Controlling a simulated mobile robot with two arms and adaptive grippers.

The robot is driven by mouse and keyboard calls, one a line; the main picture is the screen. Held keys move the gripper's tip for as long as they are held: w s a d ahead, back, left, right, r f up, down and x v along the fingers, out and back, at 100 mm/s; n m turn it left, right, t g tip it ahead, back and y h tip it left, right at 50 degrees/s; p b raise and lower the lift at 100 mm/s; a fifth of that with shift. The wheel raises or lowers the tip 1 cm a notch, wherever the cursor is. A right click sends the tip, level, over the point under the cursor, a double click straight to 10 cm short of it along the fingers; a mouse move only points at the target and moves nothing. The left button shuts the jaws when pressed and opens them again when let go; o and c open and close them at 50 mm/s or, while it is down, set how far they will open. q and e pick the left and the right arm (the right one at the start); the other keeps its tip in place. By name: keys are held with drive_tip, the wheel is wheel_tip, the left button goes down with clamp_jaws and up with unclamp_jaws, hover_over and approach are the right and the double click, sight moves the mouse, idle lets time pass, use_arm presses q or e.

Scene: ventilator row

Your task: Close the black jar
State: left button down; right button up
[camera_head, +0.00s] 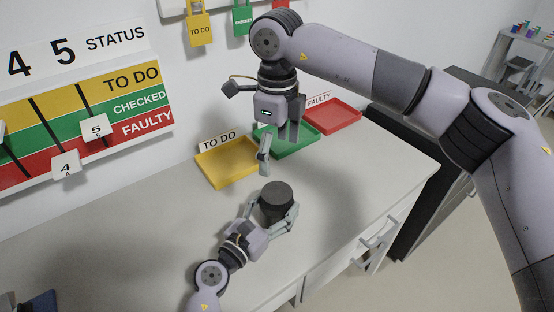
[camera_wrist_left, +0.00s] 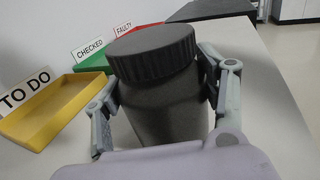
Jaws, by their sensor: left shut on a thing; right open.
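The black jar (camera_head: 275,203) stands upright on the white counter in the head view, with a dark ribbed lid (camera_wrist_left: 152,50) on its mouth in the left wrist view. I cannot tell whether the lid is fully tightened. My left gripper (camera_head: 272,216) is shut around the jar's body, one finger on each side, below the lid; it also shows in the left wrist view (camera_wrist_left: 160,110). My right gripper (camera_head: 279,146) is open and empty, above and behind the jar, its fingers pointing down. It is apart from the lid.
A yellow TO DO tray (camera_head: 228,181), a green tray (camera_head: 300,151) and a red FAULTY tray (camera_head: 340,130) stand along the wall behind the jar. A status board (camera_head: 80,110) hangs at left. The counter's front (camera_head: 180,240) is mostly clear.

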use_arm(q)
drive_tip(key=shift+c, duration=1.3)
unclamp_jaws()
drive_tip(key=v, duration=1.2)
drive_tip(key=shift+f, duration=0.1)
